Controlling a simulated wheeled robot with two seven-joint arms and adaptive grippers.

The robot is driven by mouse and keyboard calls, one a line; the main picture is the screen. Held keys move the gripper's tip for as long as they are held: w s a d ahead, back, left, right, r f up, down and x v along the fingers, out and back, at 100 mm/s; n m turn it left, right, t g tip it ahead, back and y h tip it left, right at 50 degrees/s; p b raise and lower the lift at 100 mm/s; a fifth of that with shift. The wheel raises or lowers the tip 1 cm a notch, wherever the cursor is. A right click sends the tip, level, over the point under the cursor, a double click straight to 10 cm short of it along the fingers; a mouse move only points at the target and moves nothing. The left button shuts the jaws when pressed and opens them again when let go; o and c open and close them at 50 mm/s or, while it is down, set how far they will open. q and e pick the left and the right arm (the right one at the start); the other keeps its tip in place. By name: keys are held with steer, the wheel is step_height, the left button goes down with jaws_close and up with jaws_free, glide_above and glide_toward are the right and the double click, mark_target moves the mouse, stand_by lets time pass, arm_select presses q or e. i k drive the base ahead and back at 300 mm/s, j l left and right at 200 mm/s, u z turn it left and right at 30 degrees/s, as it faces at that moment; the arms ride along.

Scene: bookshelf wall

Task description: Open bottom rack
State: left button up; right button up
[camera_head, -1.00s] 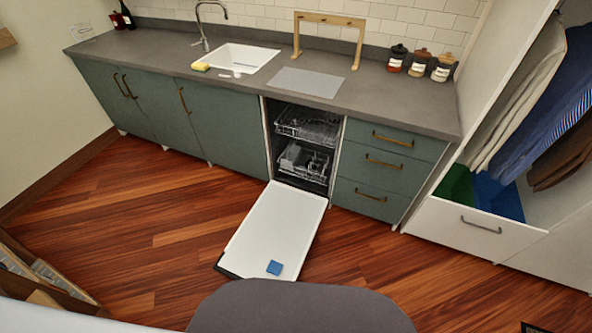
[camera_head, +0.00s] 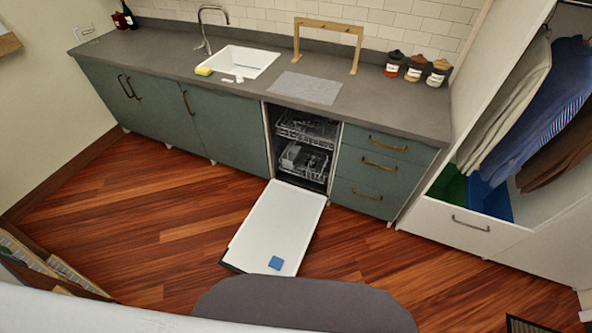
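The dishwasher stands under the counter, and its white door (camera_head: 272,228) is folded down flat toward me. A small blue item (camera_head: 276,262) is on the door near its outer end. The bottom rack (camera_head: 304,160) sits inside the dishwasher cavity, with light-coloured pieces showing in it. The top rack (camera_head: 307,128) is above it, also inside the cavity. Neither of my grippers shows in the head view.
Green drawers (camera_head: 367,170) stand right of the dishwasher and green cabinets (camera_head: 150,105) left of it. A grey rounded shape (camera_head: 305,305) fills the bottom foreground. A wardrobe with a white drawer (camera_head: 460,225) is at right. Wooden floor (camera_head: 165,215) is free around the door.

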mark_target(313, 152)
steer(key=i+l, duration=0.1)
steer(key=l, duration=0.35)
steer(key=l+z, duration=0.1)
steer(key=l, duration=0.4)
steer(key=i+l, duration=0.15)
steer(key=l, duration=0.3)
steer(key=i+l+z, duration=0.15)
steer(key=i+l, duration=0.2)
steer(key=i+j+z, duration=0.1)
steer(key=i, duration=0.4)
steer(key=i+j+z, duration=0.1)
steer(key=i+j, duration=0.4)
steer(key=j, duration=0.1)
